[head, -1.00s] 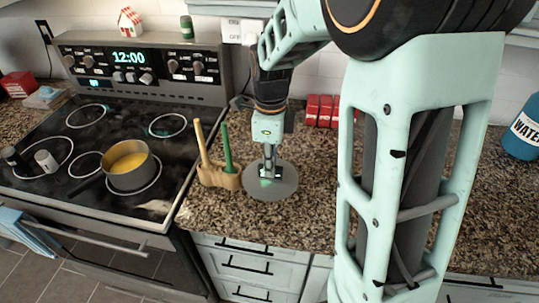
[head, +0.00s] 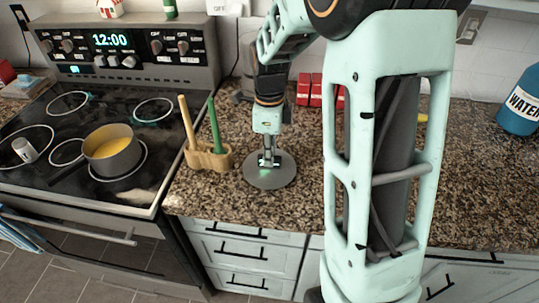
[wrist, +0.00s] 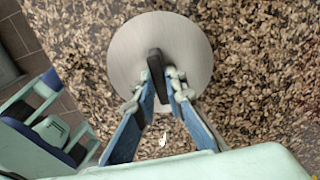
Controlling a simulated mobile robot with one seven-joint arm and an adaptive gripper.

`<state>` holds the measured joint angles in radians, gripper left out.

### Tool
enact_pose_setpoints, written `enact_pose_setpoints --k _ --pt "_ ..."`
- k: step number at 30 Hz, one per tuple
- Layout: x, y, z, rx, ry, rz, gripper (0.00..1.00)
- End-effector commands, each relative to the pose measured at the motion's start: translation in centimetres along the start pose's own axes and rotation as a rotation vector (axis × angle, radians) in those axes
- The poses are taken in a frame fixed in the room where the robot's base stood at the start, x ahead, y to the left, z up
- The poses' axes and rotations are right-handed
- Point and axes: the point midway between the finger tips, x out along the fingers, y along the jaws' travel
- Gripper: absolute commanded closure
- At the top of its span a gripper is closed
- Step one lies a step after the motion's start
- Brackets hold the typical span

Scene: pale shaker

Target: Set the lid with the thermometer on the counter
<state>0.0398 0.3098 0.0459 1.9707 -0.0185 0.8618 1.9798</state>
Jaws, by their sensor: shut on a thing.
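The lid (head: 284,182) is a flat grey disc with an upright black handle (wrist: 156,72). It is level, at or just above the counter (head: 320,222), right of the utensil holder; I cannot tell if it touches the counter. My gripper (head: 268,160) points down over the lid's middle. In the wrist view its fingers (wrist: 161,82) are shut on the handle. The lid (wrist: 130,50) also shows there against the speckled counter. I cannot make out a thermometer; a faint green glow shows on the lid.
A wooden holder (head: 208,160) with yellow and green utensils stands close left of the lid. A pot (head: 125,160) of yellow liquid sits on the stove (head: 140,186). Red boxes (head: 316,90) stand behind, a blue water jug (head: 522,105) far right. My arm hides some counter.

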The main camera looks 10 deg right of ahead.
Motion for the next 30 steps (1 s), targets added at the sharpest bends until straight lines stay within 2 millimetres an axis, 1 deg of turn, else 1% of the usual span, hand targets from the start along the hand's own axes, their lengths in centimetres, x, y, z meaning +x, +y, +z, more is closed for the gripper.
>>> enact_pose_setpoints --k 2,3,7,15,19,23,30 --pt "0.4 0.0 0.0 0.0 0.0 0.0 1.0" --pt "0.3 0.0 0.0 0.0 0.0 0.0 0.87" --pt "0.3 0.0 0.0 0.0 0.0 0.0 0.72" --pt "0.2 0.0 0.0 0.0 0.0 0.0 0.71" --pt "-0.5 -0.1 0.0 0.0 -0.001 -0.002 0.71" --pt "-2.6 -0.1 0.1 -0.001 -0.002 -0.006 0.71" --pt "-7.9 -0.1 0.1 -0.001 -0.002 -0.005 0.71"
